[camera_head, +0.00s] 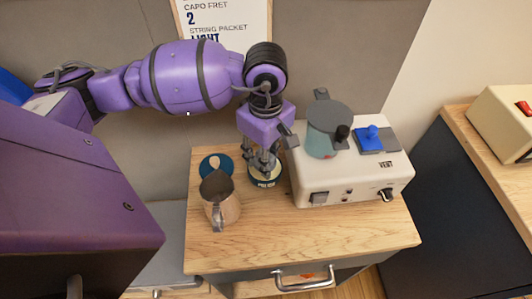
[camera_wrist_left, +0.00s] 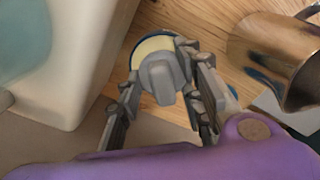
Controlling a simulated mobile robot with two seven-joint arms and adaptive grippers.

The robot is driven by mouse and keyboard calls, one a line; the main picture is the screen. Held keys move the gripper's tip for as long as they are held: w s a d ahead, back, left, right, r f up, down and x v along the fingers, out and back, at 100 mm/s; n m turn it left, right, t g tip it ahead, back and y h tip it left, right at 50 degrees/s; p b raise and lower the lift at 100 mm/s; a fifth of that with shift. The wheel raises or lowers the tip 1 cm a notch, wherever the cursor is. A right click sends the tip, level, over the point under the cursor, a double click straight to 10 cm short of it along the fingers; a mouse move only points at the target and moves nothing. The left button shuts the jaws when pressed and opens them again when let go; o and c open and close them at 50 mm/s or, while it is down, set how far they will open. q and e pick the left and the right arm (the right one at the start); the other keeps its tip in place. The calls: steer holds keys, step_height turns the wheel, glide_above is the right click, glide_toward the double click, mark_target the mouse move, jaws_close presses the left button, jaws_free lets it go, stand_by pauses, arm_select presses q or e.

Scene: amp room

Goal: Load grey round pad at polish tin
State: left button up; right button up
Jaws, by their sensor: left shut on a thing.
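In the left wrist view, the fingers of my left gripper (camera_wrist_left: 163,90) are shut on the grey round pad (camera_wrist_left: 160,80), which has a raised grip. The pad is over the tin (camera_wrist_left: 150,45), whose cream face and blue rim show behind it. I cannot tell whether pad and cream touch. In the head view the fingers hide the pad. My right gripper is not in view.
A metal jug (camera_head: 220,200) stands left of the tin, with a blue disc (camera_head: 214,163) behind it. The table's front (camera_head: 300,248) is clear.

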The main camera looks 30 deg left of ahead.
arm_select(q)
steer(key=shift+s+f+b, duration=0.1)
steer(key=shift+f+b, duration=0.4)
steer(key=shift+f, duration=0.15)
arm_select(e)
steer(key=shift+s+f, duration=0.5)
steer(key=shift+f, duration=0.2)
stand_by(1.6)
arm_select(q)
steer(key=shift+r, duration=0.1)
steer(key=shift+r+p, duration=1.5)
steer(key=shift+r, duration=2)
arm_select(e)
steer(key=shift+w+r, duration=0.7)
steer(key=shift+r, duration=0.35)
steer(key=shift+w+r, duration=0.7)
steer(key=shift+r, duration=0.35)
